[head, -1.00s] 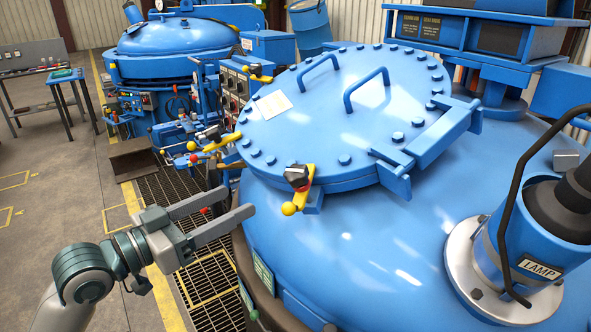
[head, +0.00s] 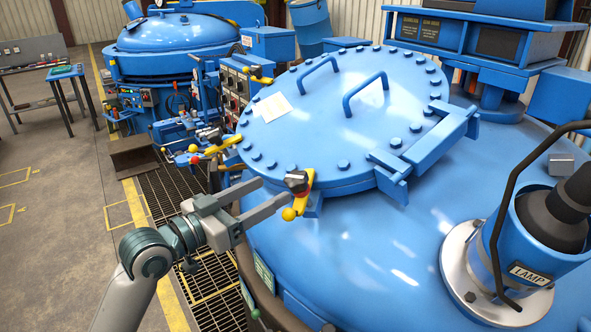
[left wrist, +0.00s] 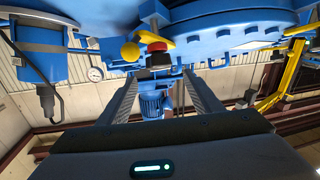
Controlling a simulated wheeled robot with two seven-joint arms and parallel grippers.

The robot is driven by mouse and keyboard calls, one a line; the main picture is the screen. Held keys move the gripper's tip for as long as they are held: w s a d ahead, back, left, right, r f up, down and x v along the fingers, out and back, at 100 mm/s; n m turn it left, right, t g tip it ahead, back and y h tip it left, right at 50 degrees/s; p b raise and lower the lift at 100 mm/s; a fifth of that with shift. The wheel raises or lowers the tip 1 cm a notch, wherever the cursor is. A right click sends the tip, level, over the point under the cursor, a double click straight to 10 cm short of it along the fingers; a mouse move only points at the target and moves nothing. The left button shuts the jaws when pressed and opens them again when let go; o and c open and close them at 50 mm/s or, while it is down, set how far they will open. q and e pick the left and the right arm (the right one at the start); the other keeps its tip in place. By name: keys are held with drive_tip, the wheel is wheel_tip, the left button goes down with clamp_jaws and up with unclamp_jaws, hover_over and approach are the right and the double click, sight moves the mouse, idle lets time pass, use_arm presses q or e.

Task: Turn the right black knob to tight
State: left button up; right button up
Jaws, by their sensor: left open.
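The right black knob (head: 297,180) sits on a yellow clamp lever (head: 308,186) at the front rim of the round blue lid (head: 330,120). The lever hangs down and left, ending in a yellow ball (head: 289,214). My left gripper (head: 275,191) is open, with its fingertips just left of the knob; one finger points near the lever, and I cannot tell if it touches. In the left wrist view, the yellow ball (left wrist: 130,51) and a red collar (left wrist: 158,46) appear beyond the open, empty fingers (left wrist: 160,78). My right gripper is out of view.
Another yellow-handled clamp (head: 222,146) with a red ball is at the lid's left rim. A hinge bracket (head: 430,145) is on the lid's right, and a lamp housing (head: 510,250) stands at right. Floor grating (head: 190,235) lies below my arm.

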sight(293, 179)
use_arm(q)
drive_tip(key=p+x, duration=0.3)
drive_tip(key=x, duration=0.6)
drive_tip(key=shift+c, duration=0.7)
drive_tip(key=c, duration=0.9)
